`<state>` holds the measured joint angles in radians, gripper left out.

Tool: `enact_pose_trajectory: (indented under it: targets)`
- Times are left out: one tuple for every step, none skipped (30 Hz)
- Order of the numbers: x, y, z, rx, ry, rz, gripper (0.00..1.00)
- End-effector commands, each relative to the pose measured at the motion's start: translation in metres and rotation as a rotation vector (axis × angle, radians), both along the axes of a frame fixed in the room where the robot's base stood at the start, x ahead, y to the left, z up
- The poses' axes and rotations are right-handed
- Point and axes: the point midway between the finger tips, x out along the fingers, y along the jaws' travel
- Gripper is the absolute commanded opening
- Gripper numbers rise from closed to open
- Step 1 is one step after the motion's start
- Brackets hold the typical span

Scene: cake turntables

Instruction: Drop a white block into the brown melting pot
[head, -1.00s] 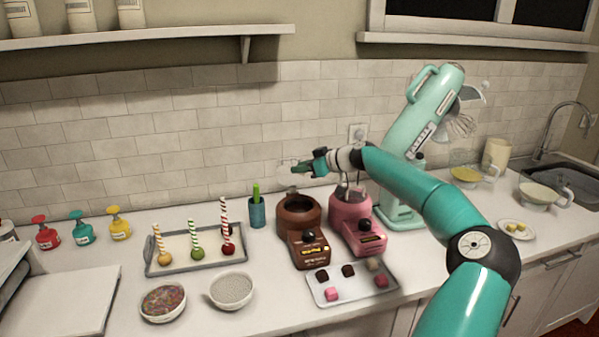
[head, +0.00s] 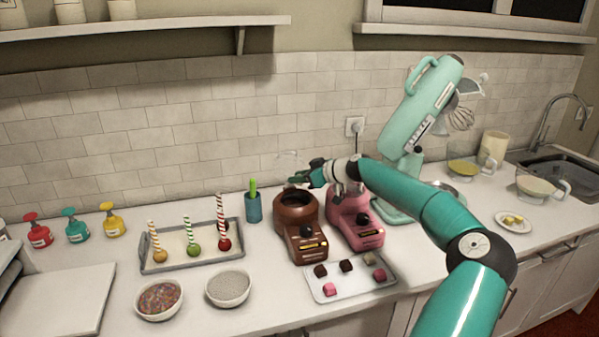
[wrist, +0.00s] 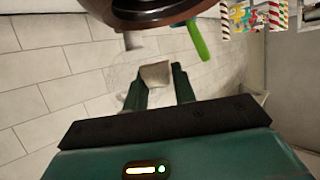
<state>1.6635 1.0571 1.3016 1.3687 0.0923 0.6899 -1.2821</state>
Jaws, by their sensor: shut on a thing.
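The brown melting pot (head: 305,243) stands on the counter left of a pink one, its round opening facing up. My gripper (head: 297,178) is just above that opening in the head view. In the wrist view my gripper (wrist: 158,84) is shut on a whitish block (wrist: 156,74) between its two fingers. The pot's dark rim (wrist: 150,16) shows at the top of the wrist view, apart from the block in the picture. The block is too small to make out in the head view.
The pink melting pot (head: 354,220) is close on the right. The small tray (head: 350,290) in front holds dark and pink blocks too. A blue cup (head: 253,209) with a green utensil (wrist: 198,41) is left of the brown pot. A mint stand mixer (head: 420,105) stands behind right.

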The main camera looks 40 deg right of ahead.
Motion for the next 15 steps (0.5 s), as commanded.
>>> enact_pose_trajectory:
  targets:
    - [0.0008, 0.0004, 0.0002, -0.001, 0.0, 0.001, 0.05]
    - [0.0009, 0.0004, 0.0003, -0.001, 0.0, 0.001, 0.05]
    - [0.0011, 0.0002, 0.0004, -0.001, 0.0, 0.0, 0.05]
    - [0.0015, 0.0001, 0.0005, -0.001, 0.0, 0.0, 0.05]
    - [0.0018, 0.0, 0.0005, -0.001, 0.0, 0.0, 0.05]
    - [0.0018, 0.0, 0.0005, -0.001, 0.0, 0.0, 0.34]
    - [0.0018, 0.0, 0.0005, -0.001, 0.0, 0.0, 0.4]
    - [0.0018, 0.0, 0.0005, -0.001, 0.0, 0.001, 0.46]
    - [0.0018, 0.0001, 0.0005, -0.001, 0.0, 0.001, 0.52]
    - [0.0018, 0.0001, 0.0006, -0.001, 0.0, 0.001, 0.52]
    - [0.0018, 0.0001, 0.0006, -0.001, 0.0, 0.001, 0.52]
    - [0.0017, 0.0, 0.0006, -0.001, 0.0, 0.001, 0.52]
    - [0.0017, 0.0, 0.0005, -0.001, 0.0, 0.001, 0.52]
    - [0.0017, 0.0, 0.0005, -0.001, 0.0, 0.001, 0.52]
    - [0.0016, 0.0, 0.0006, -0.001, 0.0, 0.001, 0.52]
